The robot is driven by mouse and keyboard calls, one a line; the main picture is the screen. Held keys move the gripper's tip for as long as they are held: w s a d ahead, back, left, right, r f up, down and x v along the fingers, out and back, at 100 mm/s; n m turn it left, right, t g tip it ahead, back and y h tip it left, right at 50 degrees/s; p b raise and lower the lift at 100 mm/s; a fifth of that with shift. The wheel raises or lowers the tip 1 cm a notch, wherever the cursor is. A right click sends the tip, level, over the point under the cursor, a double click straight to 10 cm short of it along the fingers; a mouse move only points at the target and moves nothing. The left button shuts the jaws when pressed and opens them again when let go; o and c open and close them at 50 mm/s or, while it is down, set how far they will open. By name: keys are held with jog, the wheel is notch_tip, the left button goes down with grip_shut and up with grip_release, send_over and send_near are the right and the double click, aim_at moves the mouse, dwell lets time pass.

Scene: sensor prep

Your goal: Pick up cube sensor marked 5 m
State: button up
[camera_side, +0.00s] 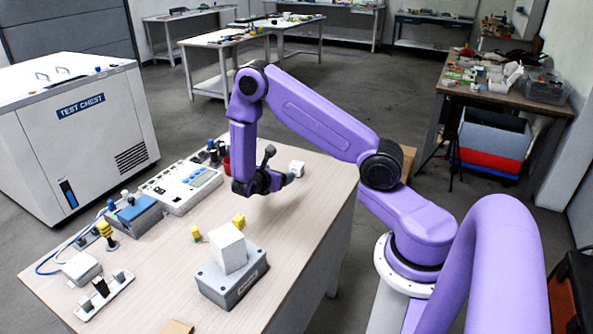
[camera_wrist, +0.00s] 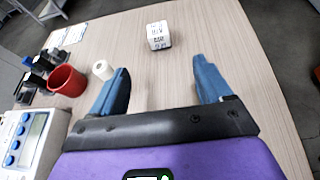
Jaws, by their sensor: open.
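A small white cube (camera_wrist: 158,36) with dark printed markings stands on the table ahead of my gripper in the wrist view. Its print is too small to read surely. It also shows in the side view (camera_side: 297,168), just beyond my gripper (camera_side: 287,179). In the wrist view my gripper (camera_wrist: 161,72) has its two blue fingers spread wide, with nothing between them. The cube lies beyond the fingertips, roughly centred between them and apart from both. A larger white cube (camera_side: 228,247) rests on a grey box (camera_side: 232,285) in the side view; no marking is readable on it.
A red cup (camera_wrist: 67,81) and a white cylinder (camera_wrist: 103,70) stand left of my gripper in the wrist view. An instrument with a display (camera_wrist: 30,137) is nearer. Yellow blocks (camera_side: 238,220) lie near the grey box. The table around the small cube is clear.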

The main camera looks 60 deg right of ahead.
aim_at(294, 169)
jog(key=shift+w+d+f+n, duration=0.1)
jog(key=shift+d+f+n, duration=0.2)
jog(key=shift+d+f, duration=0.5)
jog(key=x, duration=1.2)
jog(key=shift+d, duration=0.1)
jog(key=shift+w+x, duration=0.2)
jog(key=shift+x, duration=2.4)
jog(key=shift+f, duration=0.15)
jog(key=c, duration=1.1)
